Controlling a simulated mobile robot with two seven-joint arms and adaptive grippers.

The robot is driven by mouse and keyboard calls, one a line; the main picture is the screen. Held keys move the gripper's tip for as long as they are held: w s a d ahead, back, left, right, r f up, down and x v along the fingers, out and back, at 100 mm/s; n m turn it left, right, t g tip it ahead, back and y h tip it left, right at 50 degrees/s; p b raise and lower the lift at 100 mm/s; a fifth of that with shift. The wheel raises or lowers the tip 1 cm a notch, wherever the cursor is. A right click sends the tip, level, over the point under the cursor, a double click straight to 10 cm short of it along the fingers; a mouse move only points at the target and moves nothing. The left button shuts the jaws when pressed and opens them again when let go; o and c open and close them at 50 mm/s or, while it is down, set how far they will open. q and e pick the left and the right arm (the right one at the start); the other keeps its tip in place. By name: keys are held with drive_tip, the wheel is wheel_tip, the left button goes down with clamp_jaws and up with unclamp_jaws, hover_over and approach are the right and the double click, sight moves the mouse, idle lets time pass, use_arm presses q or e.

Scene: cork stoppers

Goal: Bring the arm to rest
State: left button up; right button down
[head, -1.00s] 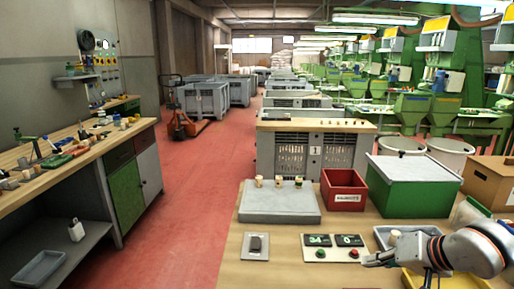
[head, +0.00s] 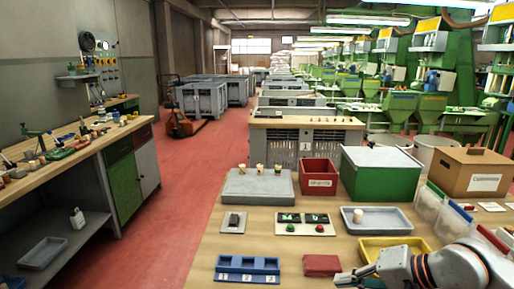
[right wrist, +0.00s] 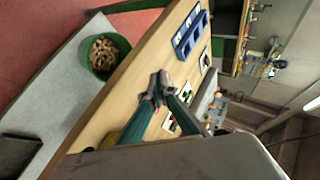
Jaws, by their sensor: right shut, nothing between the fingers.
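My right gripper (head: 345,278) is at the lower right of the head view, just right of a dark red flat block (head: 322,264). Its fingers are together with nothing between them. In the right wrist view the closed fingertips (right wrist: 161,80) show over the wooden bench top, and I see no object at them. My right arm comes in from the lower right corner, in front of part of a yellow tray (head: 372,245). My left gripper is not in view.
The bench holds a blue numbered rack (head: 247,277), a button panel (head: 305,231), a grey tray (head: 352,228) with a cork, a grey slab (head: 240,188) with several stoppers, a red bin (head: 318,190) and a green box (head: 375,185). A green bucket (right wrist: 106,72) of corks shows in the wrist view.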

drive_tip(key=s+a+r+m+t+y, duration=0.1)
drive_tip(key=s+a+m+y, duration=0.25)
drive_tip(key=a+m, duration=0.4)
drive_tip(key=s+a+r+m+y, duration=0.1)
drive_tip(key=s+a+m+y, duration=0.1)
drive_tip(key=a+m+y, duration=0.55)
drive_tip(key=w+d+f+m+t+h, duration=0.1)
drive_tip(key=d+f+m+t+h, duration=0.4)
drive_tip(key=m, duration=1.1)
drive_tip(key=d+f+m+t+h, duration=0.45)
drive_tip(key=f+m+h, duration=0.2)
drive_tip(key=m, duration=0.85)
drive_tip(key=s+d+f+m+g+h, duration=0.2)
drive_tip(key=s+f+m+g, duration=0.1)
drive_tip(key=s+f+m, duration=0.3)
drive_tip(key=s+d+f+m+g+h, duration=0.2)
drive_tip(key=s+f+m+g, duration=0.1)
drive_tip(key=s+f+m, duration=0.4)
wheel_tip(320, 180, down, 7)
drive_tip(key=m, duration=0.3)
drive_tip(key=shift+s+d+h, duration=0.15)
drive_tip(key=shift+d+h, duration=0.2)
drive_tip(key=shift+d, duration=0.05)
